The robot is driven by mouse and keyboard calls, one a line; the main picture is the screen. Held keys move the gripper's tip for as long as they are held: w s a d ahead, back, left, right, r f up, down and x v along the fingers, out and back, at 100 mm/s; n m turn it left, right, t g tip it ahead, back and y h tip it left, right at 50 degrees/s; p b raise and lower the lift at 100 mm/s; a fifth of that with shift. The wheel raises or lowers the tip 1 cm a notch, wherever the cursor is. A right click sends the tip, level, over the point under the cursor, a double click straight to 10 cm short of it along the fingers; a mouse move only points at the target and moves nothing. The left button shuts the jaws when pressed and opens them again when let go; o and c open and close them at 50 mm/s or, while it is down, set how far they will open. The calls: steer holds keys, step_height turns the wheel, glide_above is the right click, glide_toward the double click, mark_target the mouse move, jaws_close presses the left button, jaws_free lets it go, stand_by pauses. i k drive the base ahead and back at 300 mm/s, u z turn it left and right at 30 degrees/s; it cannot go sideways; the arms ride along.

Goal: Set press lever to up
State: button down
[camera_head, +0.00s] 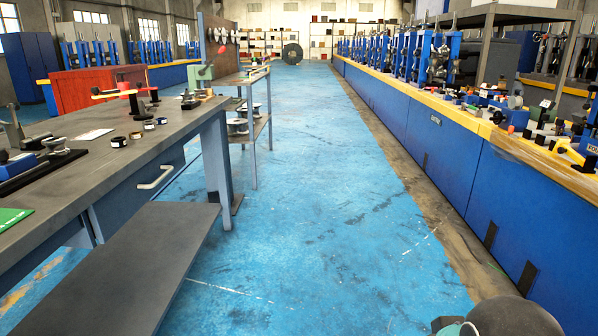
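I cannot single out the press lever with certainty. At the left edge, a grey upright handle (14,125) rises from a small fixture with a dark base (40,165) on the grey workbench (110,165). It leans slightly, and part of the fixture is cut off by the picture edge. Further back, a small green device (199,75) with a rod and a reddish knob (222,50) stands by an upright board. It is too small to tell whether it is a press. My gripper is not in view; only a dark rounded part of my arm shows at the bottom right.
A blue floor aisle (310,180) runs clear between the workbench and a long blue machine line (430,130) on the right. A grey lower shelf (130,265) juts toward the aisle at the left. A small shelf stand (245,78) stands behind the workbench.

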mark_target(202, 72)
steer(key=i, duration=1.75)
steer(key=u, duration=0.9)
steer(key=i, duration=2.4)
steer(key=z, duration=0.3)
